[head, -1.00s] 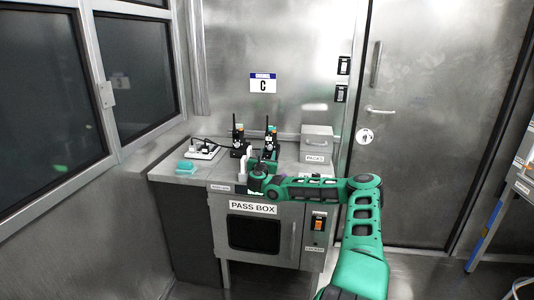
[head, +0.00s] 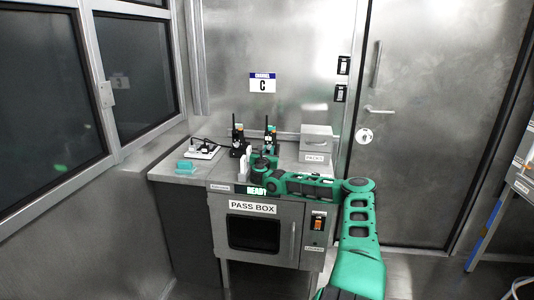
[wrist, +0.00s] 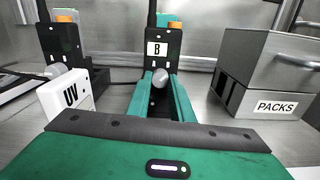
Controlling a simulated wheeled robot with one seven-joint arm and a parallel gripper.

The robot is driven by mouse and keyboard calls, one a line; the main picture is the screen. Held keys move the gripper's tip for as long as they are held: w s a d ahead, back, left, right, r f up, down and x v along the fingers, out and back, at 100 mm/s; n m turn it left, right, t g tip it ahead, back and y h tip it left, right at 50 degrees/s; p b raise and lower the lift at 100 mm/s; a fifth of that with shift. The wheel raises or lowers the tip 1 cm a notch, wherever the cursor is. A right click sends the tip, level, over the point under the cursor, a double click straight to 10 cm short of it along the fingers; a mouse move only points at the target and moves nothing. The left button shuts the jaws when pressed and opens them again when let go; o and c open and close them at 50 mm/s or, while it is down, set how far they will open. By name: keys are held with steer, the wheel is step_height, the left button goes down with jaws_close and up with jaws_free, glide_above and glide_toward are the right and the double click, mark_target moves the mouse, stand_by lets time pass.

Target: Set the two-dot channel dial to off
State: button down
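Two black radio-like units with antennas stand on the counter, a left one (head: 237,141) and a right one (head: 270,136). In the wrist view the right unit (wrist: 154,57) carries a white "B" plate and a round silver knob (wrist: 161,77). The left unit (wrist: 62,42) has a similar pale knob at its base. I cannot make out dot marks on either. My gripper (wrist: 161,88) is open, its two green fingers pointing at the "B" unit, one on each side of the knob. I cannot tell whether they touch it. The head view shows my gripper (head: 265,158) in front of the right unit.
A grey PACKS box (head: 316,142) stands to the right. A white power strip (head: 203,149) and teal block (head: 186,165) lie at the counter's left.

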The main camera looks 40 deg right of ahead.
steer(key=shift+n, duration=0.4)
steer(key=n, duration=0.4)
steer(key=shift+r+n, duration=0.1)
steer(key=shift+n, duration=2.1)
steer(key=c, duration=1.6)
jaws_free()
steer(key=shift+o, duration=0.2)
